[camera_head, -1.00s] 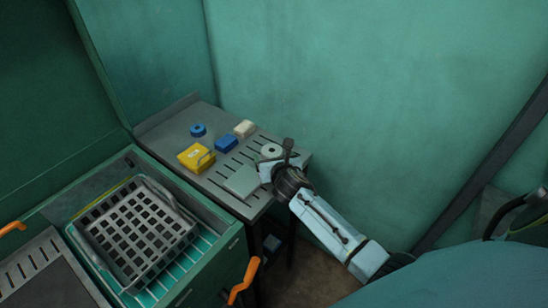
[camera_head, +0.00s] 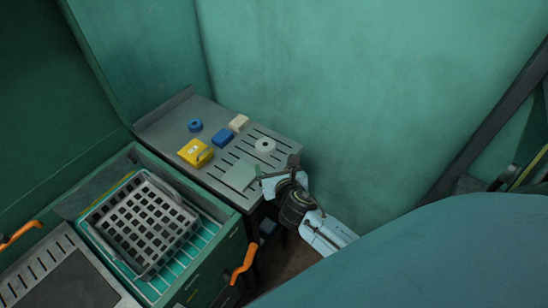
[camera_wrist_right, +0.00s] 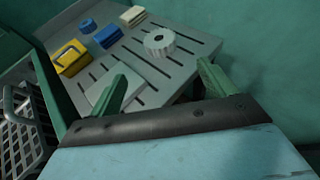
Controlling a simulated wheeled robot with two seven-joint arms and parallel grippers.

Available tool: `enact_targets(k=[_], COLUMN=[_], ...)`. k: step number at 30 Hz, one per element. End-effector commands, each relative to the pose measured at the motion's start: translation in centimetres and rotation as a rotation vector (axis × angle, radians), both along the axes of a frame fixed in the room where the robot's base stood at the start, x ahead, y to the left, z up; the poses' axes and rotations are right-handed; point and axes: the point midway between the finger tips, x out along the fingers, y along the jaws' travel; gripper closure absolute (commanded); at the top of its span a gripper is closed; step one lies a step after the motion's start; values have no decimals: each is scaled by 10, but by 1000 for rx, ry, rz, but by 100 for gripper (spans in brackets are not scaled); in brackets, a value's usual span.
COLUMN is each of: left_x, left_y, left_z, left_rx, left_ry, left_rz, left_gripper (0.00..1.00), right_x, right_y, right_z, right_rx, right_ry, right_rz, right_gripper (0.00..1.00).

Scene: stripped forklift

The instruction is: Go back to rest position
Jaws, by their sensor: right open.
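My right gripper (camera_head: 277,169) is at the front right edge of the slotted grey table (camera_head: 215,164) in the head view. In the right wrist view its two green fingers (camera_wrist_right: 164,88) are spread wide with nothing between them. A white roll (camera_head: 265,146) lies on the table just beyond the fingers, apart from them, and it also shows in the right wrist view (camera_wrist_right: 159,42). A pale flat square (camera_head: 240,175) lies near the table's front edge, to the left of the gripper. My left gripper is not in view.
A yellow box (camera_head: 195,152), a blue ring (camera_head: 195,125), a blue block (camera_head: 221,138) and a cream block (camera_head: 238,123) stand on the table. A grey basket (camera_head: 147,222) sits in an open green drawer at left. An orange handle (camera_head: 245,262) sticks out. The green wall is behind.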

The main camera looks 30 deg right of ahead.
Motion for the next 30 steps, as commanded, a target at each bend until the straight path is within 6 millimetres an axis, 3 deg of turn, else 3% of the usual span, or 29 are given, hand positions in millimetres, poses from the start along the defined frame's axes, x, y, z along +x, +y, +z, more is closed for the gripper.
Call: enact_targets(k=[20, 23, 30], left_x=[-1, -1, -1], left_y=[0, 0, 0], left_z=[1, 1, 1], left_rx=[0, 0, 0], left_ry=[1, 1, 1], left_rz=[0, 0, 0], left_gripper=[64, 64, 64], right_x=[-5, -15, -70], right_y=[0, -2, -3], right_z=[1, 3, 9], right_rx=[31, 155, 797], right_ry=[-3, -17, -80], right_rz=[-19, -100, -549], right_gripper=[18, 18, 18])
